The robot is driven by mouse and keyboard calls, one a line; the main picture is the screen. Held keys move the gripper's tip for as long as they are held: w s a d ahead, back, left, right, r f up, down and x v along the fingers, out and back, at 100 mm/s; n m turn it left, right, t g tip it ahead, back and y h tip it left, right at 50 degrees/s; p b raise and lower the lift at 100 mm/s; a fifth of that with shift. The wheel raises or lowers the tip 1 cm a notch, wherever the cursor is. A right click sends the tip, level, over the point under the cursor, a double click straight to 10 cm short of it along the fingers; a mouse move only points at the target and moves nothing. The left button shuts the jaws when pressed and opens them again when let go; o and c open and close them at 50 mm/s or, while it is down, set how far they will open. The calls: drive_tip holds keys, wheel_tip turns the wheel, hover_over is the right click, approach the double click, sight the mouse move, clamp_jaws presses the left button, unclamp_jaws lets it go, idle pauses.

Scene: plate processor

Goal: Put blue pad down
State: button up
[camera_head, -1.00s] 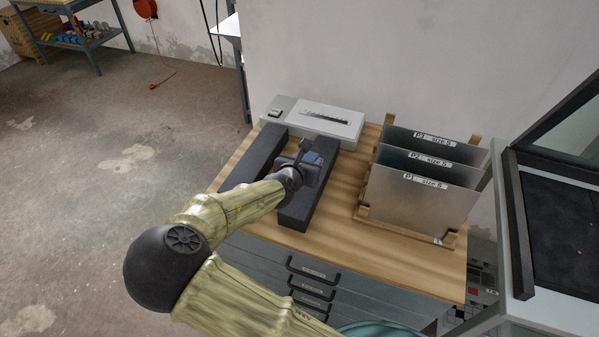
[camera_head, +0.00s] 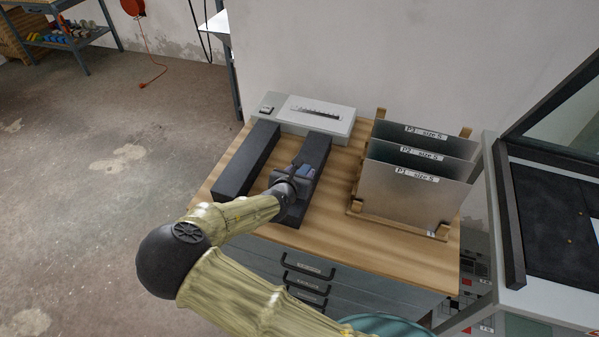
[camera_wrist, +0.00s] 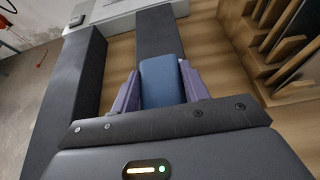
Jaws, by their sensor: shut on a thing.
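The blue pad (camera_wrist: 161,82) is between the purple-grey fingers of my gripper (camera_wrist: 161,90) in the wrist view. My gripper is shut on it. In the head view my gripper (camera_head: 303,173) is over the right-hand dark bar on the wooden table, and only a little of the blue pad shows. The pad lies along the right dark bar (camera_wrist: 161,35) in the wrist view. I cannot tell whether it touches that bar.
A left dark bar (camera_head: 248,160) lies alongside. A grey-white device (camera_head: 318,113) stands at the table's back. A wooden rack with several metal plates (camera_head: 415,190) stands to the right. Bare wood (camera_head: 338,205) lies between the rack and right bar.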

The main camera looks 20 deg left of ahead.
drive_tip(key=shift+a+f, duration=0.1)
drive_tip(key=shift+a, duration=0.05)
drive_tip(key=o, duration=0.9)
drive_tip(key=shift+s, duration=0.15)
drive_tip(key=shift+o, duration=0.6)
drive_tip(key=shift+d, duration=0.2)
drive_tip(key=v, duration=1.2)
drive_tip(key=shift+a, duration=0.15)
